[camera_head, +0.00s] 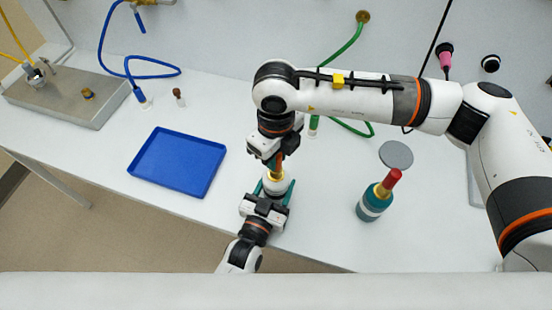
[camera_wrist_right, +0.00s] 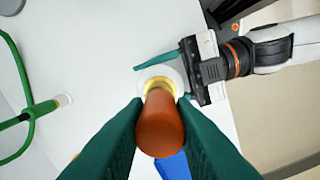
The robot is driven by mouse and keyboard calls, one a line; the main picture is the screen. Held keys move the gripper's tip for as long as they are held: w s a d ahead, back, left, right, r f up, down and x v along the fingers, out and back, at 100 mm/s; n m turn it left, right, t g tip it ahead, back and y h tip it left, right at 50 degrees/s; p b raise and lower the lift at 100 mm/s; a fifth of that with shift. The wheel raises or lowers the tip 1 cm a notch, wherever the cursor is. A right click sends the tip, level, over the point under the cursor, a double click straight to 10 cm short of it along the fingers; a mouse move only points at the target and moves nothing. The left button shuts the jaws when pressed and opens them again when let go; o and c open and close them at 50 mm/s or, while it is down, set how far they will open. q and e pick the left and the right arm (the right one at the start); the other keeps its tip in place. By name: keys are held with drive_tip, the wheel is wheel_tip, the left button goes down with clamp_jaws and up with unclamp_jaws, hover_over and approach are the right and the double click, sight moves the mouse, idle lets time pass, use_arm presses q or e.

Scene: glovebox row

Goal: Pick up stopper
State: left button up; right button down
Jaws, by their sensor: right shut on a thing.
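A reddish-brown stopper (camera_wrist_right: 160,128) is between the green fingers of my right gripper (camera_wrist_right: 161,106), which is shut on it. Directly below is a small white bottle (camera_head: 275,186) with a yellow neck; it also shows in the right wrist view (camera_wrist_right: 174,73). I cannot tell whether the stopper still sits in the neck. My left gripper (camera_head: 274,189) has its green fingers on both sides of the bottle and appears shut on it, near the table's front edge. My right gripper (camera_head: 278,167) comes down from above and hides most of the stopper in the head view.
An empty blue tray (camera_head: 178,160) lies to the left. A teal bottle with a red top (camera_head: 378,195) stands to the right, near a grey disc (camera_head: 396,154). A small brown-topped vial (camera_head: 178,97), a metal hotplate (camera_head: 70,100) and blue (camera_head: 150,76) and green hoses (camera_head: 345,48) are behind.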

drive_tip(key=shift+r, duration=0.1)
use_arm(q)
drive_tip(key=o, duration=1.2)
use_arm(e)
wheel_tip(320, 180, up, 17)
idle(0.3)
